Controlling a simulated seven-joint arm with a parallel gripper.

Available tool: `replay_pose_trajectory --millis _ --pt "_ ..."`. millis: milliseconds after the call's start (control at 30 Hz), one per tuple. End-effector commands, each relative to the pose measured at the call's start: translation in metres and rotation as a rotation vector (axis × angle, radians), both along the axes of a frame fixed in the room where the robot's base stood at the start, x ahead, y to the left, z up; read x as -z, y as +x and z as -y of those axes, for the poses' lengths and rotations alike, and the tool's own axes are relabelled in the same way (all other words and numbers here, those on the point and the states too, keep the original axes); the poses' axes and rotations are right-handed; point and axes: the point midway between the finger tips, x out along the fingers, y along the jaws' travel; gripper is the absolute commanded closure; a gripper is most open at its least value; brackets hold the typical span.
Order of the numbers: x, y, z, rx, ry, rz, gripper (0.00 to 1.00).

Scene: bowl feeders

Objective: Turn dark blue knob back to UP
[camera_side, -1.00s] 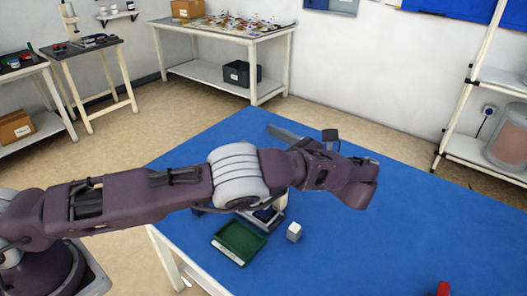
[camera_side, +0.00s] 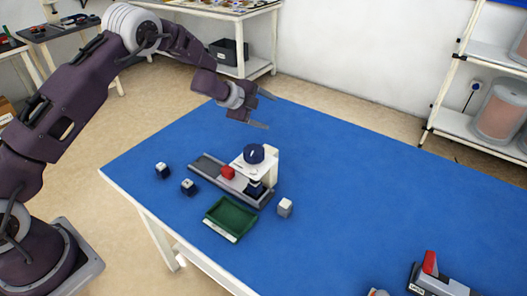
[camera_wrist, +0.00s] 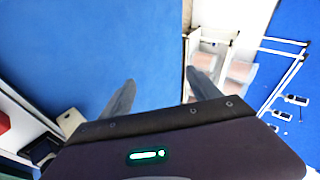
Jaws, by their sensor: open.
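The dark blue knob (camera_side: 254,154) sits on top of a white housing (camera_side: 257,168) on the feeder at the middle of the blue table, in the side view. Its pointing direction is too small to tell. My gripper (camera_side: 267,110) is open and empty, raised above the table's far part, behind the feeder. In the wrist view my two fingers (camera_wrist: 160,98) are spread apart with nothing between them. The knob does not show in the wrist view.
A red block (camera_side: 227,172) lies in the feeder's grey track (camera_side: 207,168). A green tray (camera_side: 231,218) is in front. Dark blue cubes (camera_side: 188,186) stand left, a white-topped cube (camera_side: 285,207) right. A red-handled device (camera_side: 432,272) stands at the near right.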

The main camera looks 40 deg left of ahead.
Motion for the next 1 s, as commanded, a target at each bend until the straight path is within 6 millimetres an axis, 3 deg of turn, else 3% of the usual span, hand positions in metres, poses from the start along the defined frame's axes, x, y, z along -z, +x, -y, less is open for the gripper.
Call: replay_pose_trajectory --millis 100,233,467,533,700,833,1000 --pt "-0.026 -0.048 0.023 0.087 -0.416 -0.091 0.29" --pt "-0.07 -0.102 0.041 0.185 -0.785 -0.208 0.29" --pt "-0.158 -0.191 0.042 0.361 -1.269 -0.419 0.29" --pt "-0.116 -0.19 0.044 0.356 -1.27 -0.431 0.29" --pt "-0.044 -0.19 0.044 0.359 -1.264 -0.424 0.29" --pt "-0.013 -0.189 0.045 0.362 -1.26 -0.419 0.29" --pt "-0.007 -0.182 0.065 0.366 -1.257 -0.418 0.29"
